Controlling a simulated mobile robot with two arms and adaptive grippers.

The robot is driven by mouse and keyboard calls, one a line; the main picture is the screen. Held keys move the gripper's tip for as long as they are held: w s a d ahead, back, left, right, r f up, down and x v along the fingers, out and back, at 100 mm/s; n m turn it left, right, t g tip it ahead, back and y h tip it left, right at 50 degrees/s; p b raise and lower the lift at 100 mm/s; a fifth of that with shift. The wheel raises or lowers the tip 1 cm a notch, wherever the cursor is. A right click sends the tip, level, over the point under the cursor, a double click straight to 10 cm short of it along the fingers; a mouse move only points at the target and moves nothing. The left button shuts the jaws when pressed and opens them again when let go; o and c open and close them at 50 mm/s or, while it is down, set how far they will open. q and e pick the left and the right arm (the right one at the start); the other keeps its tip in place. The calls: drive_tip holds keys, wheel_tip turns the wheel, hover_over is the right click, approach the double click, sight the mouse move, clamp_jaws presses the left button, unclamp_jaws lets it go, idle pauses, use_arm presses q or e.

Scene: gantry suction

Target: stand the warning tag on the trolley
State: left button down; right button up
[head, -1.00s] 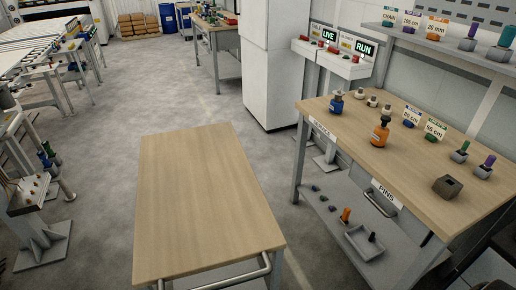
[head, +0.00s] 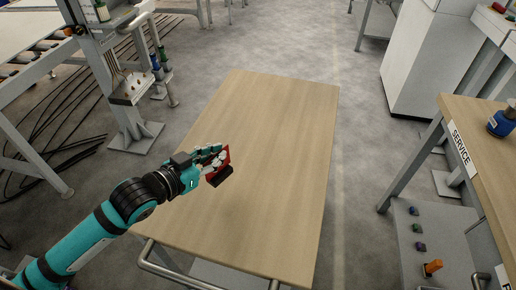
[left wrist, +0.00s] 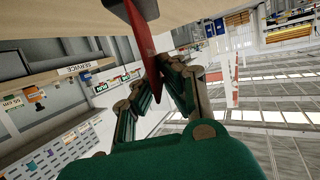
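The warning tag is a thin red plate with a dark base; in the head view its red plate (head: 225,160) shows at the fingertips, with the base below it. My left gripper (head: 216,160) reaches in from the left over the left half of the trolley (head: 285,130), a wheeled table with a bare wooden top. In the left wrist view the two fingers (left wrist: 158,85) are shut on the red plate (left wrist: 143,42) from both sides. The base is close to the wooden top; I cannot tell whether it touches. My right gripper is not in view.
The rest of the trolley top is clear. A metal push handle (head: 150,262) is at its near edge. The service bench (head: 490,165) stands to the right, with a blue bottle (head: 503,122) on it. A grey stand (head: 130,95) is at the left.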

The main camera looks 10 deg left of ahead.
use_arm(q)
drive_tip(key=w+d+f, duration=0.1)
drive_tip(key=w, duration=0.5)
drive_tip(key=w+d+f, duration=0.1)
drive_tip(key=w+f, duration=0.1)
drive_tip(key=w, duration=0.4)
drive_tip(key=w+d+f, duration=0.1)
drive_tip(key=w, duration=0.5)
drive_tip(key=shift+f, duration=0.5)
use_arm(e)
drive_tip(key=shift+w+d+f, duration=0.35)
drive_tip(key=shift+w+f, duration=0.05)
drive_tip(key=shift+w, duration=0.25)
use_arm(q)
drive_tip(key=shift+f, duration=0.1)
drive_tip(key=shift+f, duration=0.1)
drive_tip(key=c, duration=1.5)
unclamp_jaws()
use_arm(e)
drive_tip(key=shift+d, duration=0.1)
